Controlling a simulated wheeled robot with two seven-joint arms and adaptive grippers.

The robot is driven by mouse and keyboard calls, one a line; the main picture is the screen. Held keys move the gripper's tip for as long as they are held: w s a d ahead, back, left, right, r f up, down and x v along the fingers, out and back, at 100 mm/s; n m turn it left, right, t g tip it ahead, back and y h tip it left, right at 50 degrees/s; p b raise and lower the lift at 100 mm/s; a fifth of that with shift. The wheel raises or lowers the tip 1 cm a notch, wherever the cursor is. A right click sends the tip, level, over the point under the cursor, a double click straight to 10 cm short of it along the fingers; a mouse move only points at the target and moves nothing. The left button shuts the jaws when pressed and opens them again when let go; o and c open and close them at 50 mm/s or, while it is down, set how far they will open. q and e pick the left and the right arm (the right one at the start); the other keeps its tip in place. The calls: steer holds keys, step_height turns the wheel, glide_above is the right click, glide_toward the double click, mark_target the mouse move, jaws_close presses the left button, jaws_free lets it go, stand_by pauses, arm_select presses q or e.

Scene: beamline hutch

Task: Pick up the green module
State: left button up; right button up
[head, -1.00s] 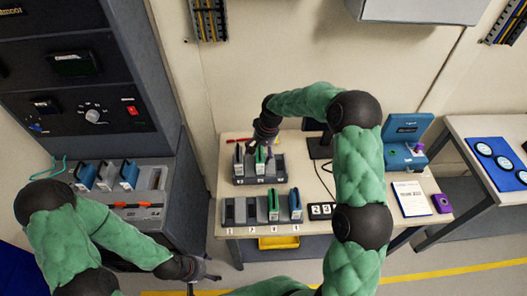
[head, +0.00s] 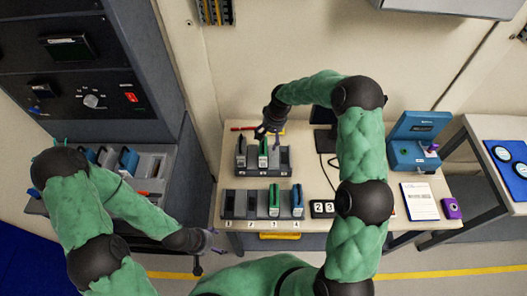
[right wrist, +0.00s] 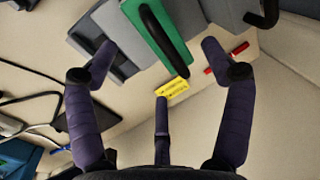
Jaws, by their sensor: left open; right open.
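A green module (head: 263,154) stands upright in the rear rack (head: 272,173) on the bench. In the right wrist view the green module (right wrist: 158,36), with a dark handle, lies beyond and between my right gripper's spread fingers. My right gripper (head: 269,136) is open above the rear rack, close to this module; no finger visibly closes on it. A second green module (head: 274,201) stands in the front rack (head: 252,205). My left gripper (head: 213,243) is open and empty, low in front of the bench's left end.
A grey module (head: 241,152) stands left of the green one in the rear rack. A blue module (head: 297,201) stands in the front rack. A yellow object (right wrist: 172,89) and a red one (right wrist: 226,60) lie near the rack. A blue device (head: 414,145) stands at the right.

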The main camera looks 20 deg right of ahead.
mark_target(266, 145)
steer(key=f, duration=0.4)
steer(key=shift+a+f, duration=0.15)
steer(key=shift+a, duration=0.25)
steer(key=shift+s, duration=0.1)
steer(key=c, duration=1.4)
